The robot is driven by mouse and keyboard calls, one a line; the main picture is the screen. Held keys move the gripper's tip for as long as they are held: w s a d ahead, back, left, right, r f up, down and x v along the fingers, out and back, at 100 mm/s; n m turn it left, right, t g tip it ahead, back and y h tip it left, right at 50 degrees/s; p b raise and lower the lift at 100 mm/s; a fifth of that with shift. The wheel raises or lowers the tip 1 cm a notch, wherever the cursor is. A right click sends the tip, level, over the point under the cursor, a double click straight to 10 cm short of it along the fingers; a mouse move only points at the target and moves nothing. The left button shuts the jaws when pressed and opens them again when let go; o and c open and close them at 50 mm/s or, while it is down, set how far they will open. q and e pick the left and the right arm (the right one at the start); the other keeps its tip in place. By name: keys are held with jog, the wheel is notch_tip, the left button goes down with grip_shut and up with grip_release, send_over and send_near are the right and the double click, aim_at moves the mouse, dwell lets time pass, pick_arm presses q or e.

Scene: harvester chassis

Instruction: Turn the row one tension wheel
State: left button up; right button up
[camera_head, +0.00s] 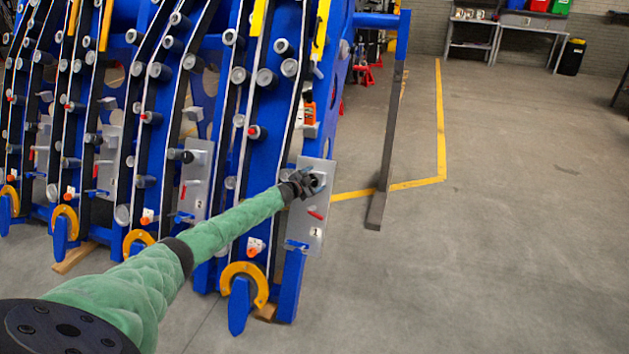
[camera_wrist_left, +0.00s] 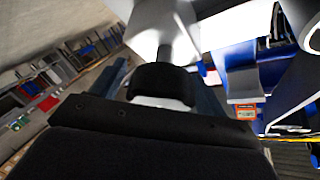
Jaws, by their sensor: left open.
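The row one panel is a grey upright plate (camera_head: 312,233) marked "1" on the blue machine's near end. My left gripper (camera_head: 315,183) is at the upper part of this plate, and its arm hides part of the plate. In the left wrist view, a black rounded knob (camera_wrist_left: 160,83) lies between the two open fingers of my left gripper (camera_wrist_left: 160,95). In the head view the wheel is mostly hidden by the gripper. My right gripper is not in view.
A red lever (camera_head: 315,214) and a blue bracket (camera_head: 297,246) sit on the plate below my gripper. A yellow ring (camera_head: 244,270) is lower left. A grey post (camera_head: 385,150) stands to the right. The floor farther right is clear.

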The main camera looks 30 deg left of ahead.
pick_arm(q)
jog(key=shift+s, duration=0.15)
jog(key=shift+s, duration=0.3)
jog(key=s+a+r, duration=0.1)
jog(key=s, duration=0.5)
jog(key=shift+s+b, duration=0.35)
jog(key=shift+s, duration=0.05)
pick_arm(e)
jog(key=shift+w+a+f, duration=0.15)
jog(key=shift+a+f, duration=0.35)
